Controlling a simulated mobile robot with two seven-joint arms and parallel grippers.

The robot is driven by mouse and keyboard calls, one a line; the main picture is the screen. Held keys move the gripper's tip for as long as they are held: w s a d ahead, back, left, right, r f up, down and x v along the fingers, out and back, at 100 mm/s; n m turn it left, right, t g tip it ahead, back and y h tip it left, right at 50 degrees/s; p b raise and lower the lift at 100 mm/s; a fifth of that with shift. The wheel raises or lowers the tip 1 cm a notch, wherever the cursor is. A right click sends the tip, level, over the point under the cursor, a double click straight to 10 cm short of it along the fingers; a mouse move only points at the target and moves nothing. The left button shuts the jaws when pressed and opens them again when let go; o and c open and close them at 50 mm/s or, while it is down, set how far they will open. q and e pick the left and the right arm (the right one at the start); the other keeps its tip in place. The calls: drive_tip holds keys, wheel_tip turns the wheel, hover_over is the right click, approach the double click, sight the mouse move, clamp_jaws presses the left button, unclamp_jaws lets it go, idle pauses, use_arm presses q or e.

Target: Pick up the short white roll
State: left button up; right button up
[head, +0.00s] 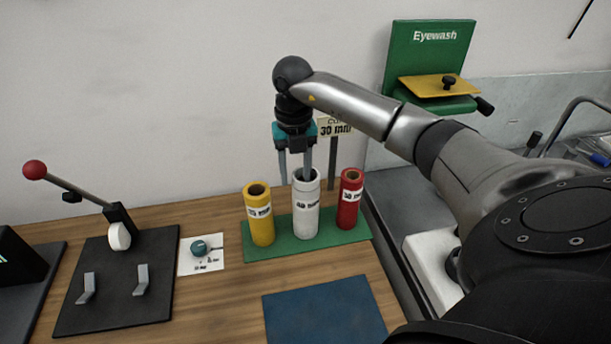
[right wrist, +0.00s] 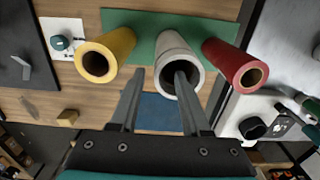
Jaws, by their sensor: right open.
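The white roll (head: 306,210) stands upright on a green base (head: 341,233), between a yellow roll (head: 259,220) and a red roll (head: 350,203). It is the only white roll in view and does not look shorter than its neighbours. In the right wrist view the white roll (right wrist: 176,50) shows its open core. My right gripper (head: 296,181) is open and points down at the top of the white roll. One finger overlaps the roll's core in both views; the other is to the left of the roll. I cannot tell whether they touch. My left gripper is not in view.
A sign (head: 334,127) on a post stands behind the rolls. A blue mat (head: 325,312) lies in front. A lever press on a black plate (head: 115,290) and a small white card (head: 201,262) are on the left. A green eyewash station (head: 430,60) is on the wall.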

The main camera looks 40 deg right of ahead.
sight(294, 184)
drive_tip(key=shift+w+f+p, duration=0.2)
drive_tip(key=shift+f+p, duration=0.15)
drive_tip(key=shift+f, duration=2.5)
clamp_jaws()
drive_tip(key=shift+r, duration=0.1)
